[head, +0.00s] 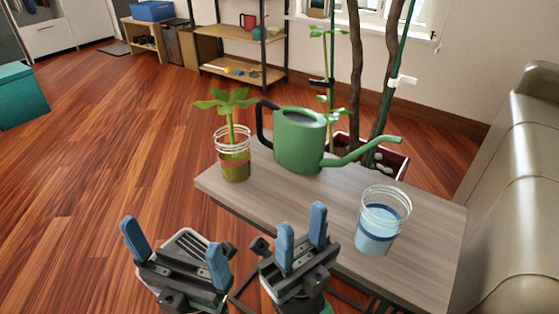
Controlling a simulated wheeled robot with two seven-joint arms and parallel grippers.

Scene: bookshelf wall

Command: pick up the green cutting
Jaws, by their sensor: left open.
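The green cutting (229,103) stands upright in a clear jar (233,165) with greenish liquid and a red band, at the left end of the small table. Its leaves spread above the jar's rim. My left gripper (172,242) is open and empty, in front of the table and lower left of the jar, apart from it. My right gripper (302,228) has its blue fingers apart with nothing between them, near the table's front edge, below the watering can in the picture.
A green watering can (299,143) stands right of the cutting, its spout pointing right. A second jar (375,233) with bluish liquid stands on the right of the grey table (300,195). Behind are a potted plant (385,158) and shelves; a sofa (520,170) is at right.

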